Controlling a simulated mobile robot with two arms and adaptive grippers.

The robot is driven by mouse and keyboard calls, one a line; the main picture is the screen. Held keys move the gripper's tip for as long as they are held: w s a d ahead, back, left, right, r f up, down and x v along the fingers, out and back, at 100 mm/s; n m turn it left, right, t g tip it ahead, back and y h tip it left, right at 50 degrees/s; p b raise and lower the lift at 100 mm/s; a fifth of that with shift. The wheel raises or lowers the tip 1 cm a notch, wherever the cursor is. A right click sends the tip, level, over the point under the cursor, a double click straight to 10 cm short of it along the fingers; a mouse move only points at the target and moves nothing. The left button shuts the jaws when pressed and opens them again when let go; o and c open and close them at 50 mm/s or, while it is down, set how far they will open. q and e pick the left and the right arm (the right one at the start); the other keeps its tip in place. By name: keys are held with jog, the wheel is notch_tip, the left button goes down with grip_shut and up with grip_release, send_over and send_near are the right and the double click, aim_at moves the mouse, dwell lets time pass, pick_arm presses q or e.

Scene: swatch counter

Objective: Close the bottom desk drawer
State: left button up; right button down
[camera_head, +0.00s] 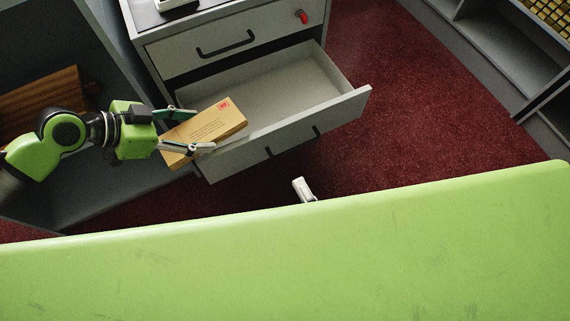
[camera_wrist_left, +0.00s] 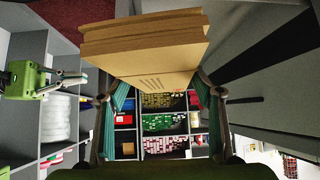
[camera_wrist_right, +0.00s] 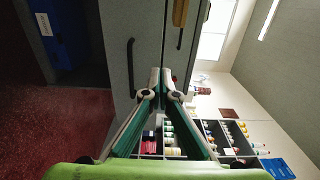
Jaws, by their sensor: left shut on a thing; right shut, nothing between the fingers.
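The bottom desk drawer (camera_head: 300,85) is pulled well out, and its visible inside is empty. Its grey front (camera_head: 345,112) carries a dark handle (camera_head: 290,143). My left gripper (camera_head: 182,130) is shut on a bundle of brown envelopes (camera_head: 208,125), held over the drawer's near left corner. The bundle (camera_wrist_left: 145,45) fills the top of the left wrist view. My right gripper (camera_head: 303,189) shows only its pale fingertips in front of the drawer front; the green surface hides the rest. In the right wrist view its fingers (camera_wrist_right: 166,90) are together and empty, close to a grey drawer panel.
The closed upper drawer (camera_head: 225,48) has a dark handle and a red piece at its right. Open shelving (camera_head: 60,130) stands at the left, and grey shelves (camera_head: 500,45) at the right. Red carpet (camera_head: 400,100) is clear right of the drawer. A green surface (camera_head: 300,260) fills the foreground.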

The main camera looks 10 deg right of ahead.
aim_at(271, 133)
pick_arm(q)
jog(key=shift+f+b, duration=0.35)
jog(key=shift+f, duration=0.05)
pick_arm(e)
jog(key=x, duration=1.3)
jog(key=shift+w, duration=0.15)
jog(key=shift+w, duration=0.1)
